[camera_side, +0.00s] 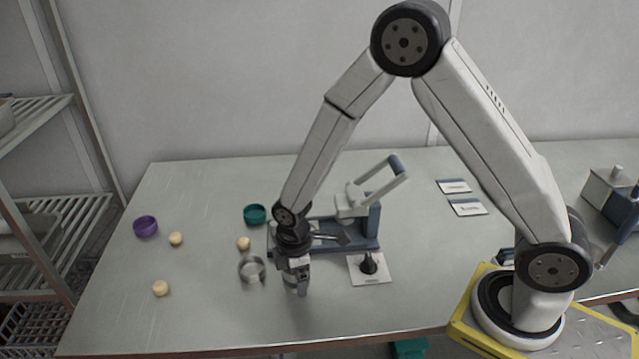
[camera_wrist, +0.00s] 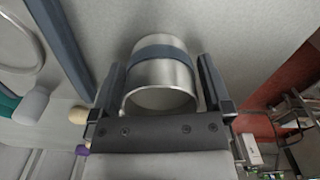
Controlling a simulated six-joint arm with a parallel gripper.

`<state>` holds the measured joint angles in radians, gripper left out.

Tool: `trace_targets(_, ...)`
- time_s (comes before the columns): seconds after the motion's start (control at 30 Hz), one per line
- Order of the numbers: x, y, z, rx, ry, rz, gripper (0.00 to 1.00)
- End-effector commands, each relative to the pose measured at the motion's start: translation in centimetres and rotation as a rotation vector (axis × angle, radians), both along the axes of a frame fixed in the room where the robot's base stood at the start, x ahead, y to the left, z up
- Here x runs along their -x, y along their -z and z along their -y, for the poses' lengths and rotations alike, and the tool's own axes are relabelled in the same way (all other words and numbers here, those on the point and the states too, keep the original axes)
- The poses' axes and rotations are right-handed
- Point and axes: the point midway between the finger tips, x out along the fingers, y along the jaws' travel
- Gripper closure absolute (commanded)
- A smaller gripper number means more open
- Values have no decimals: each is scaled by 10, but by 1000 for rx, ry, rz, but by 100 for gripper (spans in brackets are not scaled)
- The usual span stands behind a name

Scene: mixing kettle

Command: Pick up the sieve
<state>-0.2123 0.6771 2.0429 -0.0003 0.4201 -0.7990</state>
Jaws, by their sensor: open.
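My gripper (camera_side: 296,288) is low over the table, in front of the blue-based press, pointing down. In the wrist view my gripper (camera_wrist: 163,90) has its two dark fingers apart, one on each side of a shiny metal cylinder (camera_wrist: 165,75) with a dark blue band around it. The cylinder has an open end toward the camera, and the fingers are not closed on it. In the side view a silver round vessel (camera_side: 252,269) stands just left of my gripper. I cannot tell whether it is the same piece, or which is the sieve; no mesh shows.
The press (camera_side: 372,225) with its raised lever stands behind my gripper. A dark tamper-like piece (camera_side: 369,263) on a white card is to the right. A green bowl (camera_side: 255,214), a purple bowl (camera_side: 146,227) and pale balls (camera_side: 161,288) lie left. The table's front is mostly clear.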

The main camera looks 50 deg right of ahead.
Motion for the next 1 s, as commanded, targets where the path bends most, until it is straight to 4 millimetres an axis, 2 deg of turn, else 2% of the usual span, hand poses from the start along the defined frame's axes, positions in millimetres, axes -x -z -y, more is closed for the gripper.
trace_targets(0.07,0,0,0,0,0,0,0)
trace_targets(0.3,0,0,0,0,0,0,76)
trace_targets(0.33,0,0,0,0,0,0,84)
trace_targets(0.77,0,-4,0,0,0,1,84)
trace_targets(1.0,-1,-21,0,-1,0,2,84)
